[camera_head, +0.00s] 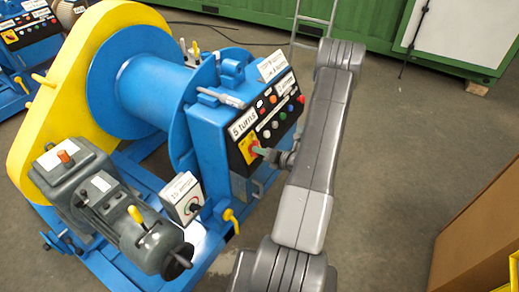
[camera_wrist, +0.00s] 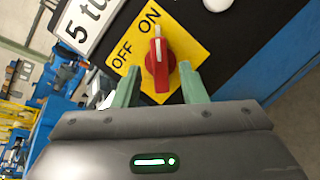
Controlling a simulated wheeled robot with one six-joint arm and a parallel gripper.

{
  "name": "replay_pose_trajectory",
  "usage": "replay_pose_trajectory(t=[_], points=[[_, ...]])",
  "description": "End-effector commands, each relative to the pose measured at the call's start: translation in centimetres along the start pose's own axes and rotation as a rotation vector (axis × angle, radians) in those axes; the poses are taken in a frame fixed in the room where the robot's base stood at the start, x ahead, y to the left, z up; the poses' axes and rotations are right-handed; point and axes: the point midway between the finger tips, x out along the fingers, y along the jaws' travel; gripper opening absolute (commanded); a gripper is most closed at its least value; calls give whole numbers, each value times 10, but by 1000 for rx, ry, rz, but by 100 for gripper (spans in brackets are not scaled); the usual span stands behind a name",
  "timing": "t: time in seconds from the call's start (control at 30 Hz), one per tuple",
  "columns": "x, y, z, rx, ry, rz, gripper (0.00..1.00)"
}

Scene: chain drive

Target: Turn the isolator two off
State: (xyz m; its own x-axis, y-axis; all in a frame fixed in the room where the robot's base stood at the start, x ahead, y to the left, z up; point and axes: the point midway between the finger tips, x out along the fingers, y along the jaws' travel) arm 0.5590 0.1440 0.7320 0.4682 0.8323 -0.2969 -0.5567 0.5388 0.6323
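The isolator in front of me is a red rotary knob (camera_wrist: 158,62) on a yellow plate (camera_wrist: 185,45) marked OFF and ON. The knob's white mark points up, towards the ON word. In the head view its yellow plate (camera_head: 248,150) sits at the lower left of the black panel, partly hidden by my gripper (camera_head: 265,153). In the wrist view my gripper (camera_wrist: 159,70) is open, with one green finger on each side of the knob's lower part. A gap shows on the left; contact on the right is unclear. No number two is readable on the isolator.
The black panel (camera_head: 280,118) carries several coloured buttons and a "5 turns" label (camera_head: 243,124). It is on a blue winch (camera_head: 150,85) with a yellow guard (camera_head: 60,80). A dial box (camera_head: 182,199) is below. Another panel (camera_head: 27,30) stands far left. Brown box (camera_head: 480,235) at right; open floor between.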

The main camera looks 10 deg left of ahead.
Motion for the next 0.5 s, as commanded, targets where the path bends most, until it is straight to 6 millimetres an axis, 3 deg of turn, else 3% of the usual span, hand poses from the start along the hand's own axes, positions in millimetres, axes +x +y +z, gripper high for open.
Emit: replay_pose_trajectory(t=[0.2, 0.5], points=[[19, 0, 0, 0, 0, 0, 38], [21, 0, 0, 0, 0, -1, 38]])
